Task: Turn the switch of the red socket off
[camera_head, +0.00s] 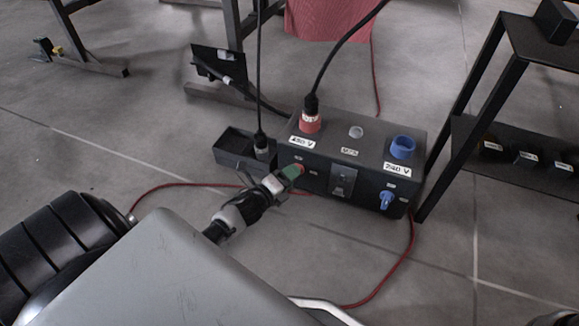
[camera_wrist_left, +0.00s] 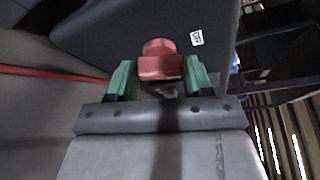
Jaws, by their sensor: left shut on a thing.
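The dark socket box (camera_head: 370,150) stands on the floor. The red socket (camera_head: 310,125), labelled 480 V, is on its top left with a black plug and cable in it. The red switch (camera_head: 300,168) is on the box's front face below that socket, mostly covered by my gripper. My left gripper (camera_head: 291,173) is shut on the red switch. In the left wrist view, the red switch (camera_wrist_left: 160,62) sits between the two green fingertips; its exact turn angle is hard to tell. My right gripper is not in view.
The blue socket (camera_head: 402,148), labelled 240 V, and a blue switch (camera_head: 386,200) are on the box's right. A black bin (camera_head: 232,150) adjoins its left. A black shelf (camera_head: 500,130) stands at right. A red cable (camera_head: 385,285) lies on the floor.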

